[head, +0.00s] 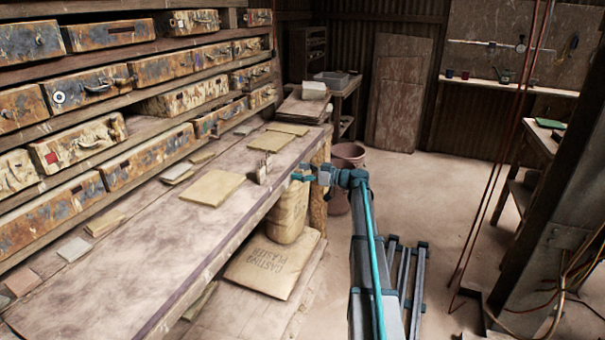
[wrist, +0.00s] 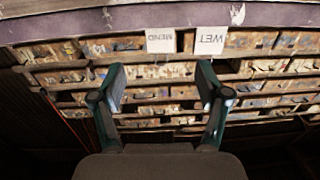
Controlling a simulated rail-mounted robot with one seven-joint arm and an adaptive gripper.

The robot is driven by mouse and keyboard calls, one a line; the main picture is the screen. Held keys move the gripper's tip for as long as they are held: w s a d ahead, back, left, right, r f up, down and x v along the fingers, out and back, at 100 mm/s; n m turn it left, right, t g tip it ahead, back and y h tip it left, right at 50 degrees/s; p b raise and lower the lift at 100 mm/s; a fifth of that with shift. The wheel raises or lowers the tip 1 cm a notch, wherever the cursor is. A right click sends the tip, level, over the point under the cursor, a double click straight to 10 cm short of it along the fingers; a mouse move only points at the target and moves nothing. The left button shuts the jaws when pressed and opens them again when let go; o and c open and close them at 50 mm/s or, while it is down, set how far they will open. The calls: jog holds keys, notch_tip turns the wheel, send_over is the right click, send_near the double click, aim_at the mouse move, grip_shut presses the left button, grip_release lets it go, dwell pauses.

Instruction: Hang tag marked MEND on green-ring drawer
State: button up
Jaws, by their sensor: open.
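In the wrist view, which looks upside down, a white tag marked MEND (wrist: 160,41) sits beside a tag marked WET (wrist: 210,41) at the bench's edge. My gripper (wrist: 160,84) is open and empty, its two fingers apart, with the MEND tag in line beyond the gap and not touched. In the head view my gripper (head: 303,173) is just off the bench's right edge, near small upright pieces (head: 261,170) whose lettering cannot be read. Worn drawers (head: 98,87) fill the shelves at left; one bears a pale round ring (head: 59,97).
The long wooden bench (head: 150,262) runs below the drawers, with flat tiles (head: 212,188) lying on it. A plaster sack (head: 272,266) lies under its edge. A bucket (head: 347,155) stands beyond my arm. The floor to the right is mostly clear.

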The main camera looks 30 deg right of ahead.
aim_at(270, 166)
jog(key=shift+p+x, duration=1.35)
jog(key=shift+x, duration=1.35)
jog(key=shift+w+a+f+b, duration=0.15)
jog(key=shift+w+b, duration=0.1)
jog(key=shift+b, duration=0.3)
jog(key=shift+b+x, duration=1.25)
jog(key=shift+x, duration=1.15)
jog(key=c, duration=0.7)
jog(key=shift+r, duration=0.2)
jog(key=shift+r+b, duration=0.4)
jog(key=shift+r, duration=2)
